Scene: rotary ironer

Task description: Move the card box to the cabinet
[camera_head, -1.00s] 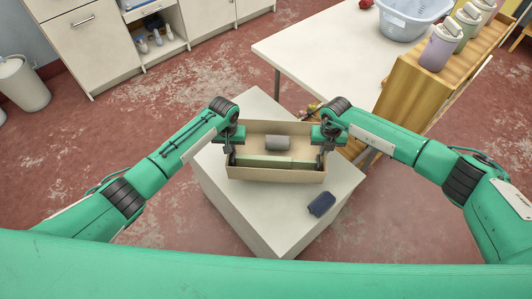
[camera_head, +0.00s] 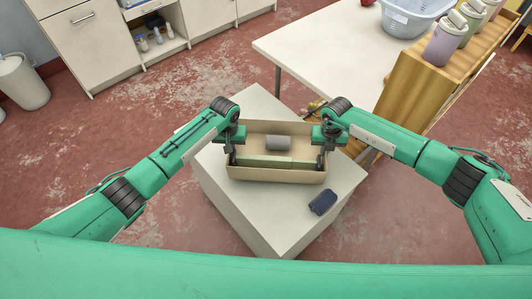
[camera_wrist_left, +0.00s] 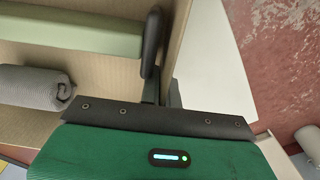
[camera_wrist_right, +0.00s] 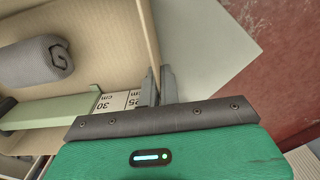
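The open card box (camera_head: 275,175) is in the middle of the head view, over the top of a white block (camera_head: 262,215); I cannot tell if it touches it. Inside are a grey roll (camera_head: 278,143) and a pale green bar. My left gripper (camera_head: 232,152) is at the box's left end wall, with a dark finger (camera_wrist_left: 152,45) inside the wall. My right gripper (camera_head: 323,148) is at the right end wall; its fingers (camera_wrist_right: 158,88) straddle that wall. Both appear shut on the box. White cabinets (camera_head: 95,40) with an open shelf stand at the upper left.
A dark blue item (camera_head: 323,202) lies on the block's front right corner. A white table (camera_head: 330,55) with a basket (camera_head: 408,18) stands behind. A wooden shelf (camera_head: 415,85) with several bottles is on the right. A white bin (camera_head: 22,84) is far left. Red floor lies open at left.

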